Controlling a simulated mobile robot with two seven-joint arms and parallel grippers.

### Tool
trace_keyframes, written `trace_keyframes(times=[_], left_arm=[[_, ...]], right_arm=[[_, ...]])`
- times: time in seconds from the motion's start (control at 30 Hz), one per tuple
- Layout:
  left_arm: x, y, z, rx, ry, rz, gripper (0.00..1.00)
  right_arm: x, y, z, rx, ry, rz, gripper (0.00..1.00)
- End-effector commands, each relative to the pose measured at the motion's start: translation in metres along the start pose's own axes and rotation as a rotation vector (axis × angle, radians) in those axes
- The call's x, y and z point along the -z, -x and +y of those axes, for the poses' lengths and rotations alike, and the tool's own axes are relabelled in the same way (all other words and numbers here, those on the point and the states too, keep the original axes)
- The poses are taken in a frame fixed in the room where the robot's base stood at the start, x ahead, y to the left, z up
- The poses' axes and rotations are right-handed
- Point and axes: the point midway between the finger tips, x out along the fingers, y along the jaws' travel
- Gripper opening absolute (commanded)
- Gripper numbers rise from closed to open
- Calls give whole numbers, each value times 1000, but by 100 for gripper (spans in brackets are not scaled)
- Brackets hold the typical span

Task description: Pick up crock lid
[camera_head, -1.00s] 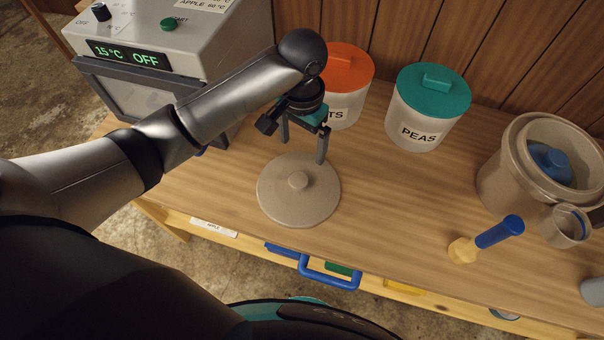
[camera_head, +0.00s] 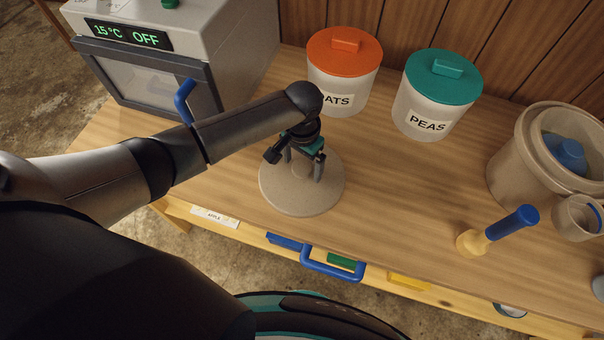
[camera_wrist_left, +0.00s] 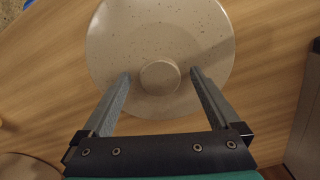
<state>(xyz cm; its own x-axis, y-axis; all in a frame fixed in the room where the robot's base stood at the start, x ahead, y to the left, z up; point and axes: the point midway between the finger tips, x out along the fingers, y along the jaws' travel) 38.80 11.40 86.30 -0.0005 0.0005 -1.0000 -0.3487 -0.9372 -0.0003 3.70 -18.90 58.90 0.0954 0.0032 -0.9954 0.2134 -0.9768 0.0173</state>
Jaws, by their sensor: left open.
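The crock lid (camera_head: 298,200) is a round, speckled beige disc with a knob, lying flat on the wooden counter. My left gripper (camera_head: 303,176) is over it, fingers pointing down. In the left wrist view the lid (camera_wrist_left: 190,35) fills the upper middle and its round knob (camera_wrist_left: 160,77) sits between the open fingertips of my left gripper (camera_wrist_left: 160,78). There is a gap on each side of the knob. In the head view the knob is mostly hidden by the gripper. The right gripper is not in view.
The beige crock (camera_head: 513,170) stands at the right with a blue object (camera_head: 567,152) inside. Jars of oats (camera_head: 341,95) and peas (camera_head: 428,118) stand at the back. A grey dehydrator-like box (camera_head: 230,45) is at left. A blue-handled tool (camera_head: 513,222) lies front right.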

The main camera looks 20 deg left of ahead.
Motion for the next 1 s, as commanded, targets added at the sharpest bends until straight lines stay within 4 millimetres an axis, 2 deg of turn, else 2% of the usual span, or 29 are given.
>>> trace_keyframes(times=[0.23,1.0], left_arm=[[0,-2,0,0,-1,1,96],[0,-1,0,0,0,1,9]], right_arm=[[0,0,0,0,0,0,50],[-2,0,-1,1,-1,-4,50]])
